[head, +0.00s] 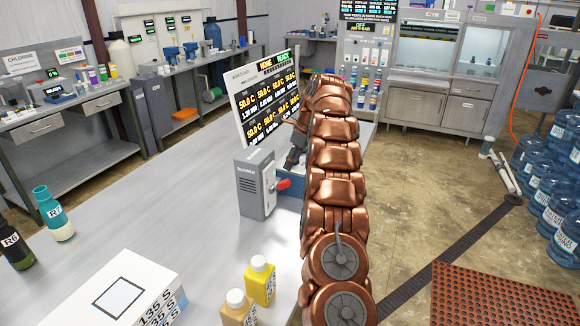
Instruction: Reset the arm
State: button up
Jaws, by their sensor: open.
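My copper arm reaches away over the right side of the grey table (130,225). My gripper (293,158) shows only in part as a dark shape at the left of the arm's far end, the rest hidden behind the arm. It is open, and I see nothing held in it. It is just above and behind a grey box with a red knob (257,184), in front of a display panel with yellow readings (262,100). I cannot tell whether it touches the box.
Near me on the table are a yellow bottle (260,283), a tan bottle (238,308), a white box (120,292), a teal bottle (54,214) and a dark bottle (15,246). Blue water jugs (555,195) stand at the right. The floor right of the table is mostly clear.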

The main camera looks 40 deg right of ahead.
jog(key=shift+r, duration=0.15)
dwell(0.3)
jog(key=s+a+r+n+g, duration=0.1)
jog(key=s+a+r+n, duration=0.1)
jog(key=s+a+n, duration=0.5)
jog(key=s+a+r+n+g+b, duration=0.1)
jog(key=s+a+r+n, duration=0.15)
jog(key=a, duration=0.85)
jog(key=s+a+r+n+g, duration=0.1)
jog(key=s+a+r+n, duration=0.1)
jog(key=s+a+n, duration=0.5)
jog(key=s+a+f+n, duration=0.3)
jog(key=s+n, duration=0.1)
jog(key=s, duration=0.6)
jog(key=s+a+f+n+g+h, duration=0.1)
jog(key=s+a+f+n, duration=0.2)
jog(key=s, duration=0.8)
jog(key=s+a+f+n+g+h, duration=0.1)
jog(key=s+a+f+n, duration=0.2)
jog(key=s+n, duration=0.3)
jog(key=s+a+b, duration=0.1)
jog(key=s, duration=0.3)
jog(key=shift+s+a+f, duration=0.25)
jog(key=shift+s+f, duration=0.05)
jog(key=shift+f, duration=0.05)
